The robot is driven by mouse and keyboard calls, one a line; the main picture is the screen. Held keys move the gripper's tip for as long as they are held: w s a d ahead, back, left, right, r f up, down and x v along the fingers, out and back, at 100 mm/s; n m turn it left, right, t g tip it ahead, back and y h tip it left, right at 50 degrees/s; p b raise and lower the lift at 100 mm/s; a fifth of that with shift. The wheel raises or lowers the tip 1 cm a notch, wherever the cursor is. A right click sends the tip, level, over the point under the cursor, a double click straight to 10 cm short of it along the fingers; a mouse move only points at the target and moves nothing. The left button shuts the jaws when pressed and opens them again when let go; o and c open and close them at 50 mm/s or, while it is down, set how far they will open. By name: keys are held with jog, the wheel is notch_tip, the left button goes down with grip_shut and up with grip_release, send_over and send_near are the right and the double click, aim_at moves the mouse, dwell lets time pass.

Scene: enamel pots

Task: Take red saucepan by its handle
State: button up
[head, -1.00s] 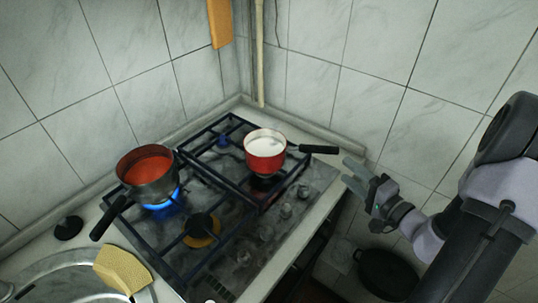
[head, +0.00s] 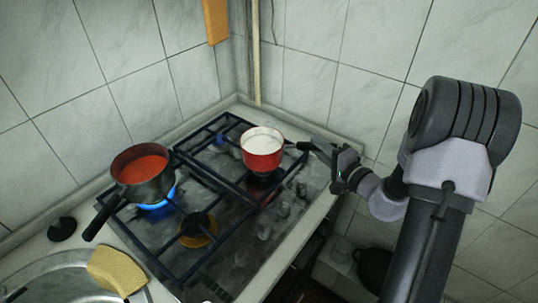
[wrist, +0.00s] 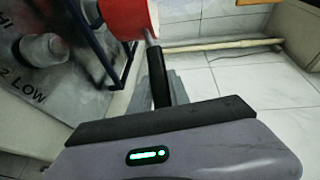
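The red saucepan (head: 262,153), with white contents, stands on the back right of the stove. Its black handle (head: 302,146) points right towards my gripper (head: 321,150). In the wrist view the red pan (wrist: 128,18) is at the top and its black handle (wrist: 157,72) runs down to my gripper (wrist: 165,92). A grey finger shows close beside the handle. The handle's end is hidden by the gripper body. The fingertips are at the handle, but I cannot tell whether they are pressed on it.
A dark pot with red contents (head: 142,170) stands over a blue flame at the left, its handle towards the front. A yellow sponge (head: 117,268) lies by the sink (head: 55,280). Tiled walls close in behind; a dark pan (head: 372,268) is low at right.

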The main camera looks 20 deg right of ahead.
grip_shut()
dwell(1.1)
